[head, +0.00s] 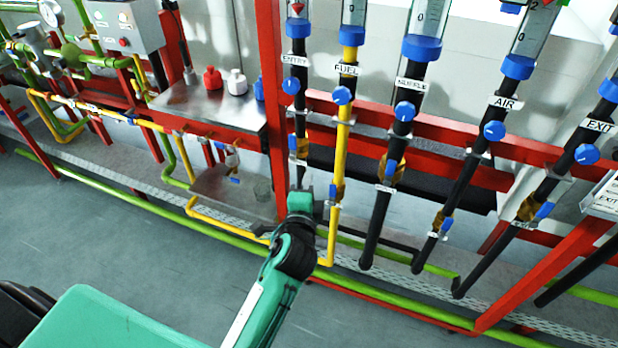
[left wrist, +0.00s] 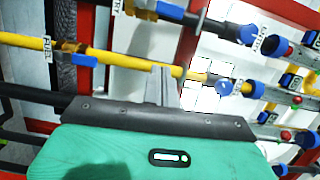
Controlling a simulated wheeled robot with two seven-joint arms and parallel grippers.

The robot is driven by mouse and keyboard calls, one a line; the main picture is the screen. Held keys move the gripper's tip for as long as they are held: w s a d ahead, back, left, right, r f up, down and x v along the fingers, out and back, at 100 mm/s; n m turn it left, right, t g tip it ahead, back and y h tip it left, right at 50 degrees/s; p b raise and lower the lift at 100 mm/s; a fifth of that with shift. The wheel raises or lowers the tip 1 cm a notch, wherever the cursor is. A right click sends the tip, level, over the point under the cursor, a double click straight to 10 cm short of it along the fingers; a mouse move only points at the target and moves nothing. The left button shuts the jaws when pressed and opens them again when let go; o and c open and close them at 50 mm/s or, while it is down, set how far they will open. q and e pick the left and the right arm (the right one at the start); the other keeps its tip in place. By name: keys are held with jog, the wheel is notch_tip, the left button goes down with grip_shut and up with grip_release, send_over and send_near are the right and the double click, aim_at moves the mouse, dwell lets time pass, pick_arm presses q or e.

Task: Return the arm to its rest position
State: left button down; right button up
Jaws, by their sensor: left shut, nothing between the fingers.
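My left arm reaches up from the bottom of the head view, with its green wrist in front of the lower ends of the ENTRY and FUEL pipes. My left gripper (left wrist: 161,72) shows as grey fingers closed together with nothing between them. In the head view the wrist hides most of the fingers. In the left wrist view, the fingers are in front of the yellow FUEL pipe (left wrist: 115,58); I cannot tell whether they touch it. The FUEL pipe also shows in the head view (head: 346,130). My right gripper is not in view.
Black pipes labelled MUFFLE (head: 396,150), AIR (head: 470,165) and EXIT (head: 562,180) stand to the right. A red post (head: 271,90) rises beside the wrist. A metal shelf (head: 190,104) holds small bottles. Open grey floor (head: 90,230) lies at the left.

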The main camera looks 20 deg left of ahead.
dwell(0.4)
